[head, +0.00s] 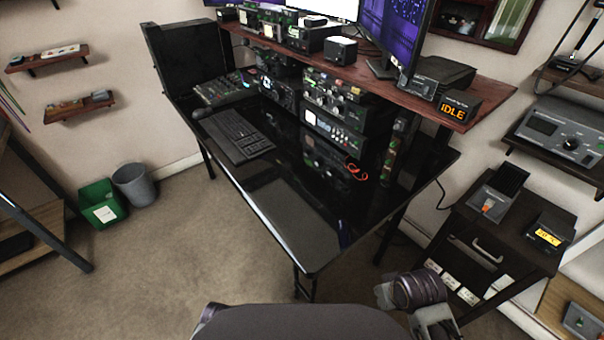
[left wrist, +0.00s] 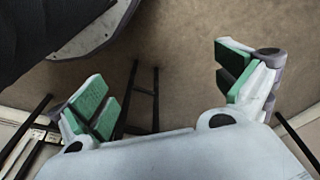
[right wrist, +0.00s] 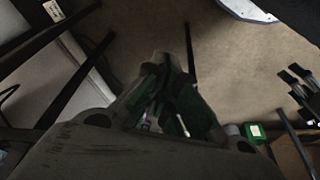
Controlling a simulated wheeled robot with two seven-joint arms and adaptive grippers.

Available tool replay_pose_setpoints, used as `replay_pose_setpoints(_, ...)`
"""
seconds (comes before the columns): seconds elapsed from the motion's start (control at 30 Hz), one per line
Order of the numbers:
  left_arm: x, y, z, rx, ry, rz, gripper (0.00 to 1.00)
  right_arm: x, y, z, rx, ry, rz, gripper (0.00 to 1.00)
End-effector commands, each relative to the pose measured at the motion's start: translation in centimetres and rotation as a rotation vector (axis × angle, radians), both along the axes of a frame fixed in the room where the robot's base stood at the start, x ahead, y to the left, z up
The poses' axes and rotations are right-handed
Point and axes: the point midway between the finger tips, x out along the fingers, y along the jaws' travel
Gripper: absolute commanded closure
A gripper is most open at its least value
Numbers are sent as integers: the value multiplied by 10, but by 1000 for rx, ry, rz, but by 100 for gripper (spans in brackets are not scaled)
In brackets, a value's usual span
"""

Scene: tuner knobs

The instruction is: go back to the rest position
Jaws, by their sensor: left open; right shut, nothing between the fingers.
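My left gripper (left wrist: 163,90) shows in the left wrist view with its two green-padded fingers spread wide and nothing between them. Carpet lies beyond it. My right gripper (right wrist: 168,88) shows in the right wrist view, dark and in shadow, with its fingers closed together and empty. It hangs over carpet, clear of any object. In the head view part of my right arm shows at the bottom, right of centre, in front of the desk. My left gripper is not visible in the head view.
A glossy black desk (head: 290,205) with a keyboard (head: 235,135) and radio units (head: 335,100) stands ahead. A dark cabinet (head: 470,245) stands at the right. A green bin (head: 100,205) and grey bin (head: 135,185) are at the left. Carpet (head: 190,260) is open at the lower left.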

Motion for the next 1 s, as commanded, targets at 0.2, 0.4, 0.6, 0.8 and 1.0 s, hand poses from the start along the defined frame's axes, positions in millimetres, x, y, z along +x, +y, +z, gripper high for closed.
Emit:
replay_pose_setpoints(0.2, 0, 1, -18, 1, 0, 0, 0, 2, 4, -50, 5, 21, 7, 100)
replay_pose_setpoints(0.4, 0, 1, -43, 2, -1, 0, 0, 0, 10, -121, 10, 54, 17, 100)
replay_pose_setpoints(0.6, 0, 2, -66, 2, -3, 2, 0, -7, 16, -193, 16, 85, 26, 100)
replay_pose_setpoints(0.8, 0, 2, -80, 3, -5, 2, 0, -16, 20, -239, 20, 104, 32, 100)
replay_pose_setpoints(1.0, 0, 2, -89, 4, -5, 2, 0, -22, 22, -268, 23, 117, 36, 100)
